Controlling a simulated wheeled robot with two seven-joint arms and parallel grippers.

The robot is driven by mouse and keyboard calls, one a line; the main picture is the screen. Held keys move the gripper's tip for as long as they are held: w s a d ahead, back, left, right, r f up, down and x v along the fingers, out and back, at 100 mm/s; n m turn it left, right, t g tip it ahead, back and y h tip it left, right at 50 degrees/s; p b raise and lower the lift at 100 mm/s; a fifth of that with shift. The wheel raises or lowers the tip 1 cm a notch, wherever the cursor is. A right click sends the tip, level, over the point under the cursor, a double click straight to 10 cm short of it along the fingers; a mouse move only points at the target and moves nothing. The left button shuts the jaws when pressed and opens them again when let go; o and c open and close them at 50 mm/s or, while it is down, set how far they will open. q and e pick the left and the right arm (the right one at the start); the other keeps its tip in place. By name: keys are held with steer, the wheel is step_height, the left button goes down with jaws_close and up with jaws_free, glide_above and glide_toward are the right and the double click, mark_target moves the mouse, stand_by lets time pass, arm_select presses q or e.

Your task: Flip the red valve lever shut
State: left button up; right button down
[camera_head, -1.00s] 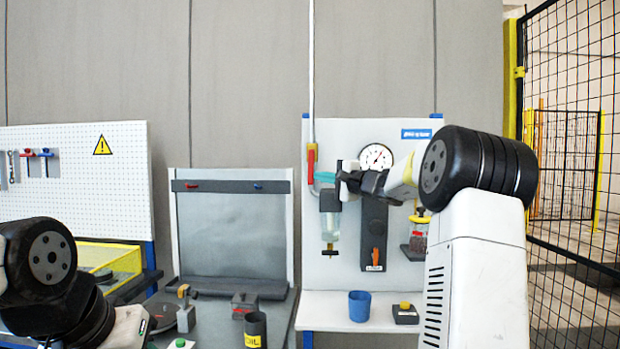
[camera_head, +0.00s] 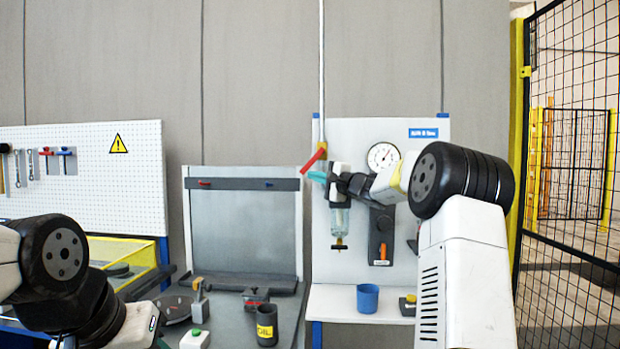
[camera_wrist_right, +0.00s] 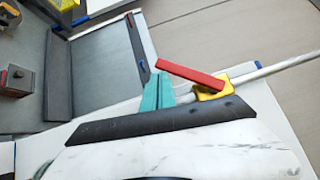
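The red valve lever (camera_head: 313,160) sits on the pipe at the panel's upper left. It slants down to the left, away from the pipe line. In the right wrist view the lever (camera_wrist_right: 190,74) is joined at one end to a yellow valve body (camera_wrist_right: 214,87) on a pale pipe (camera_wrist_right: 275,70). My right gripper (camera_head: 319,176) has teal fingertips just below the lever in the head view. In the right wrist view its fingers (camera_wrist_right: 157,92) are together with nothing between them, close beside the lever's free end. Whether they touch it is unclear. My left gripper is out of frame.
The white panel (camera_head: 350,135) carries a gauge (camera_head: 382,156), a clear filter bowl (camera_head: 340,222) and an orange knob (camera_head: 383,251). A blue cup (camera_head: 367,298) stands on the shelf below. A mesh fence (camera_head: 570,160) stands right. An oil can (camera_head: 267,325) is at lower middle.

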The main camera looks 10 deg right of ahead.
steer(key=shift+w+a+r+m+t, duration=0.2)
steer(key=shift+a+m+t, duration=0.15)
steer(key=shift+a, duration=0.25)
steer(key=shift+w+a+r+m+t, duration=0.15)
steer(key=shift+a+r+m+t, duration=0.15)
steer(key=shift+a, duration=0.3)
steer(key=shift+w+a+r+m+t, duration=0.25)
steer(key=shift+a+r+m, duration=0.1)
steer(key=shift+a+r, duration=0.35)
steer(key=shift+w+a+r+m+t, duration=0.1)
steer(key=shift+a+r+m+t, duration=0.15)
steer(key=shift+a+r, duration=0.45)
steer(key=shift+d+r, duration=0.1)
steer(key=shift+r, duration=0.1)
